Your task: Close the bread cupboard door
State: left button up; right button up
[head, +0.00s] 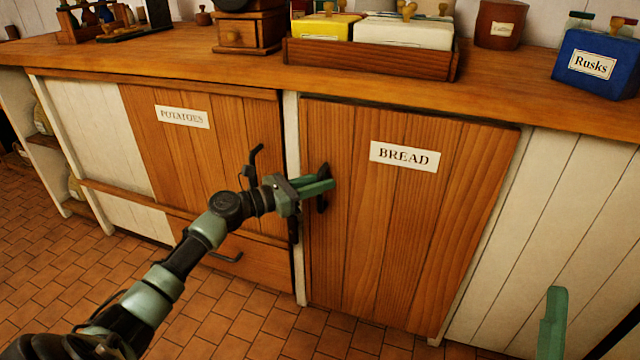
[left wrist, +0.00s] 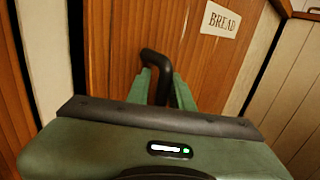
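The bread cupboard door (head: 375,230) is a brown plank door with a white BREAD label (head: 405,156). It looks shut or nearly shut in its white frame; a dark line runs along its top edge. Its black handle (head: 322,188) is near the left edge. My left gripper (head: 318,186) is at this handle. In the left wrist view the green fingers (left wrist: 164,90) stand close together on both sides of the black handle (left wrist: 157,65) and appear closed on it. Only a green finger part of my right gripper (head: 553,322) shows, at lower right, away from the door.
The potatoes cupboard (head: 190,150) with its own black handle is left of the door, above a drawer (head: 228,257). The wooden counter (head: 500,88) overhangs the doors and carries a tray (head: 370,58) and a blue rusks tin (head: 597,64). Tiled floor (head: 60,260) in front is clear.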

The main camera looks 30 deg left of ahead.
pick_arm(q)
jog(key=shift+r, duration=0.1)
jog(key=shift+s+a, duration=0.1)
jog(key=p+v, duration=0.2)
jog(key=v, duration=0.5)
jog(key=shift+s, duration=0.25)
pick_arm(e)
jog(key=w+f+g+h, duration=0.1)
jog(key=w+f+g, duration=0.3)
jog(key=f, duration=0.3)
jog(key=shift+g+h, duration=0.3)
jog(key=shift+g, duration=0.1)
jog(key=shift+f, duration=0.1)
